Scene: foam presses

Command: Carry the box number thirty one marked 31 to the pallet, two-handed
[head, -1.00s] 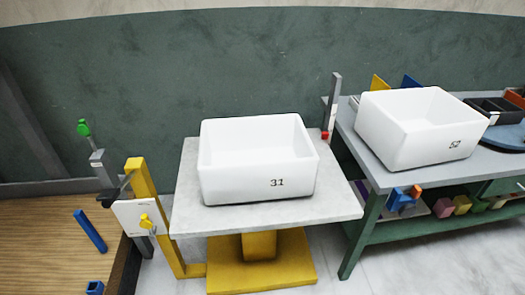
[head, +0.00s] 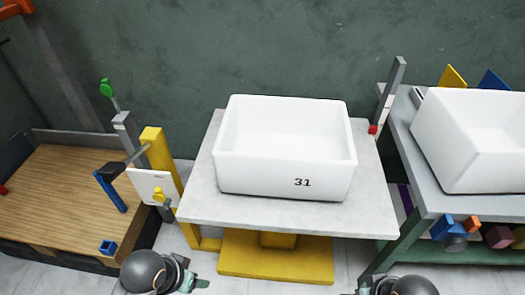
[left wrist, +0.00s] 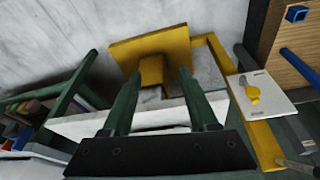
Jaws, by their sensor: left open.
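The white open-topped box marked 31 (head: 250,175) stands upright on a grey table top (head: 200,208) over a yellow base, in the middle of the head view. A low wooden platform (head: 70,190) at the left looks like the pallet. My left gripper (head: 202,284) is low at the bottom edge, in front of the table and apart from the box. In the left wrist view its two green fingers (left wrist: 157,75) are spread with nothing between them. My right gripper (head: 352,292) is mostly cut off at the bottom edge, apart from the box.
A second white box (head: 470,160) stands on a green-framed bench (head: 405,150) at the right. A yellow post (head: 160,160) with a white plate (head: 150,185) stands between table and platform. Blue pieces (head: 107,247) lie on the platform. Floor shows in front of the table.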

